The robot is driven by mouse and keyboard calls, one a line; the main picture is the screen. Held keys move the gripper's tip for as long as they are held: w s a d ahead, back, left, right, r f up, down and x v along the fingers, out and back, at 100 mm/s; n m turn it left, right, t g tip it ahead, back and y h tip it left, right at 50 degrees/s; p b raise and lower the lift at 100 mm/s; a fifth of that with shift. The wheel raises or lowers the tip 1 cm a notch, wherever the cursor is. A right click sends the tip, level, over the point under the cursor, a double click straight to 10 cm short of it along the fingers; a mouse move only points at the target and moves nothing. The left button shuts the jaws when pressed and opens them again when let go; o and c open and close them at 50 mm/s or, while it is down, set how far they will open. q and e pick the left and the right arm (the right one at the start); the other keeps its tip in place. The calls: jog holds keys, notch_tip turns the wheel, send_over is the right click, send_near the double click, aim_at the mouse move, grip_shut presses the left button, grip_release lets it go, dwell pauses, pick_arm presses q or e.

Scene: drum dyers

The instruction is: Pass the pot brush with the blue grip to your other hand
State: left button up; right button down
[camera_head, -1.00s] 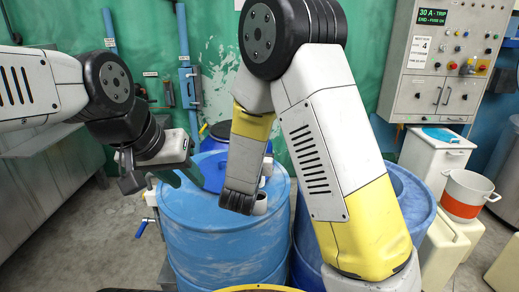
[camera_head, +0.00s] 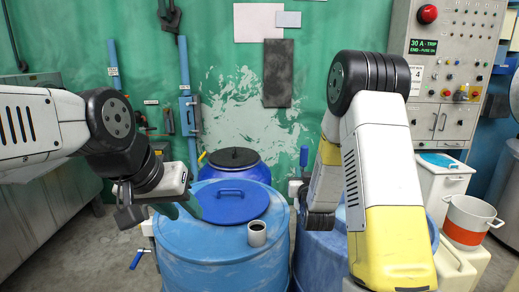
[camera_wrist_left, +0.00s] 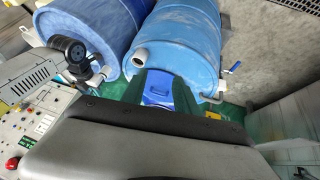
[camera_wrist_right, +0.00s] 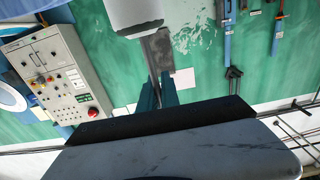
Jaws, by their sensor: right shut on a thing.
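My right gripper (camera_head: 318,222) is mostly hidden behind its own forearm, right of the drum lid. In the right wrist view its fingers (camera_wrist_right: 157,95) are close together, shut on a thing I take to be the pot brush. A blue upright piece (camera_head: 304,157) rises beside that forearm; it may be the brush's blue grip, but I cannot tell for sure. A pale block (camera_wrist_right: 137,12) lies beyond the fingertips in the right wrist view. My left gripper (camera_head: 183,208) is open and empty at the drum's left; its parted green fingers (camera_wrist_left: 158,90) show in the left wrist view.
A second blue drum is partly behind my right arm. A control cabinet (camera_head: 445,115) and a white-and-orange pot (camera_head: 468,220) stand at right.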

pick_arm(q)
jog(key=shift+o, duration=1.3)
jog(key=shift+w+r, duration=0.1)
jog(key=w+d+r+m+g, duration=0.15)
jog(key=w+d+r, duration=0.35)
jog(key=w+d, duration=0.55)
jog(key=w+d+r+m+g, duration=0.1)
jog(key=w+d+r+m, duration=0.2)
jog(key=w+d+r, duration=0.55)
jog(key=w+r+x, duration=0.1)
jog(key=w+x, duration=0.2)
jog(key=x, duration=1.2)
jog(key=shift+d+f, duration=0.25)
jog(key=shift+d, duration=0.05)
pick_arm(e)
jog(key=s+a+r+n+g+y, duration=0.4)
jog(key=s+a+n+y, duration=0.3)
jog(key=a+y, duration=0.2)
jog(key=shift+a+r+n+y, duration=0.4)
jog(key=shift+r+y, duration=0.45)
jog(key=shift+y, duration=0.35)
pick_arm(q)
jog(key=shift+w+n+t, duration=0.15)
jog(key=shift+n+t, duration=0.1)
jog(key=shift+c, duration=0.2)
